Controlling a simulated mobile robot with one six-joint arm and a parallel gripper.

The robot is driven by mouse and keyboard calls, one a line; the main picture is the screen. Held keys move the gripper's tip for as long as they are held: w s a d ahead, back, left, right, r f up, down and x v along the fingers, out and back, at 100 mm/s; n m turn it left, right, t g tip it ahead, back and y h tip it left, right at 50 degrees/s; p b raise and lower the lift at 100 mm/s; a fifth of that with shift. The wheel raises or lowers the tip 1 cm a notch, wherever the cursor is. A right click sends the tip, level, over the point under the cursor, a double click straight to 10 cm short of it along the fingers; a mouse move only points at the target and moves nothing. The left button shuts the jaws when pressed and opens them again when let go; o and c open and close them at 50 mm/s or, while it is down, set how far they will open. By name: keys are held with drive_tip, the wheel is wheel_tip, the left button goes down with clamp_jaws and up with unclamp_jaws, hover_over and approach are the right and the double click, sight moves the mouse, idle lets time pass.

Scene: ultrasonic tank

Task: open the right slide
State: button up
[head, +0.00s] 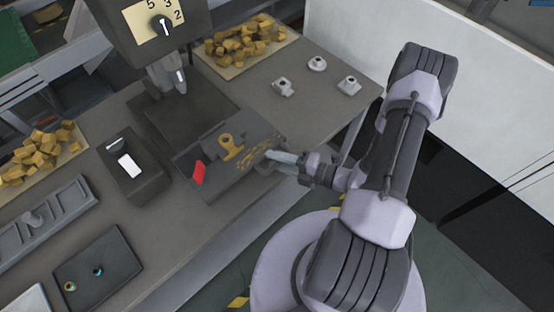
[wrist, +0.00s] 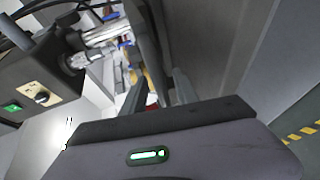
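My gripper (head: 275,160) reaches in from the right, at the right end of a low dark block (head: 205,160) on the bench. Its two pale fingers look apart, with a gap between them, and I see nothing held. In the wrist view the fingers (wrist: 168,85) also stand apart. The block bears a red tab (head: 199,174), a yellow clamp-like piece (head: 231,147) and a patch of yellow spots. I cannot make out for certain which part is the right slide. Whether the fingers touch the block is unclear.
A machine head with a numbered dial (head: 154,24) overhangs the bench behind the block. A dark box with a white switch (head: 129,166) stands left. Trays of yellow-brown pieces (head: 228,70) and several small metal parts (head: 317,63) lie behind.

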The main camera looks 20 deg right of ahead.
idle(0.4)
drive_tip(key=p+v, duration=0.2)
drive_tip(key=v, duration=1.5)
drive_tip(key=shift+s+d+r, duration=0.1)
drive_tip(key=shift+s+r, duration=0.05)
drive_tip(key=w+a+r+n+g+h+b, duration=0.25)
drive_tip(key=a+r+n+g, duration=0.3)
drive_tip(key=n, duration=0.65)
drive_tip(key=w+a+r+n+g+h+b, duration=0.1)
drive_tip(key=w+a+r+n+g+b, duration=0.4)
drive_tip(key=n, duration=0.7)
drive_tip(key=s+a+r+n+t+h, duration=0.2)
drive_tip(key=s+a+r+n, duration=0.1)
drive_tip(key=n, duration=0.6)
drive_tip(key=s+a+r+n+t+h+b, duration=0.1)
drive_tip(key=s+a+r+n+t+h, duration=0.1)
drive_tip(key=a+r+n, duration=0.4)
drive_tip(key=s+r+n+h, duration=0.1)
drive_tip(key=r+n, duration=0.1)
drive_tip(key=n, duration=0.1)
drive_tip(key=shift+n, duration=0.3)
